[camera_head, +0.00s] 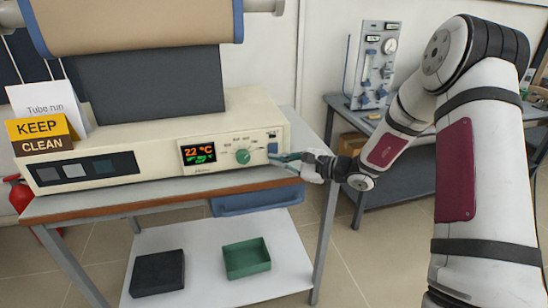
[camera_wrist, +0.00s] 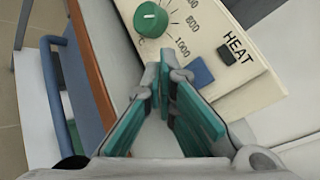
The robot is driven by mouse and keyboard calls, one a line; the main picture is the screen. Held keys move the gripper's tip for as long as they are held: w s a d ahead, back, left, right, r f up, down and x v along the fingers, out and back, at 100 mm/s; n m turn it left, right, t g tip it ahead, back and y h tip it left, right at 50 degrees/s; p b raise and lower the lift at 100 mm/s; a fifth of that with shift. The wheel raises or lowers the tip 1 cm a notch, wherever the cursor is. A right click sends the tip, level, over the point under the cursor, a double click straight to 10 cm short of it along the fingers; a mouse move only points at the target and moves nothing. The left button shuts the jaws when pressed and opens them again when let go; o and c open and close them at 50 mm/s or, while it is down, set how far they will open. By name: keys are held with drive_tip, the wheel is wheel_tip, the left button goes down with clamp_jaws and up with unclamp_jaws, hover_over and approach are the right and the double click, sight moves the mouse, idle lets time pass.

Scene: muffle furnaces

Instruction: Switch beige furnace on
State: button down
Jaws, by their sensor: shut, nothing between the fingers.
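The beige furnace (camera_head: 120,144) stands on a bench, with a lit display (camera_head: 198,153) reading about 22 °C in orange over a green line. To its right are a green knob (camera_head: 243,156) and a blue square button (camera_head: 273,148). In the wrist view I see the green knob (camera_wrist: 150,19) with its scale, the blue button (camera_wrist: 201,72) and a dark switch (camera_wrist: 227,54) marked HEAT. My gripper (camera_head: 276,156) is shut and empty at the panel's lower right corner. Its fingertips (camera_wrist: 165,62) appear left of the blue button; I cannot tell if they touch the panel.
A KEEP CLEAN sign (camera_head: 40,135) and a paper sign (camera_head: 45,103) stand at the furnace's left. The lower shelf (camera_head: 205,282) holds a black block (camera_head: 157,273) and a green tray (camera_head: 246,258). Another bench (camera_head: 410,145) with a gauge panel (camera_head: 377,62) stands right.

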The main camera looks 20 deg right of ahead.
drive_tip(key=shift+w, duration=0.1)
idle(0.3)
drive_tip(key=shift+w+b, duration=0.3)
drive_tip(key=shift+w, duration=0.35)
idle(0.6)
drive_tip(key=shift+s, duration=0.15)
drive_tip(key=shift+s, duration=0.65)
drive_tip(key=shift+s+r+p, duration=0.15)
drive_tip(key=shift+s+p, duration=0.4)
drive_tip(key=shift+s, duration=0.7)
drive_tip(key=shift+s+r+p, duration=0.15)
drive_tip(key=shift+s+p, duration=0.35)
drive_tip(key=shift+s, duration=0.7)
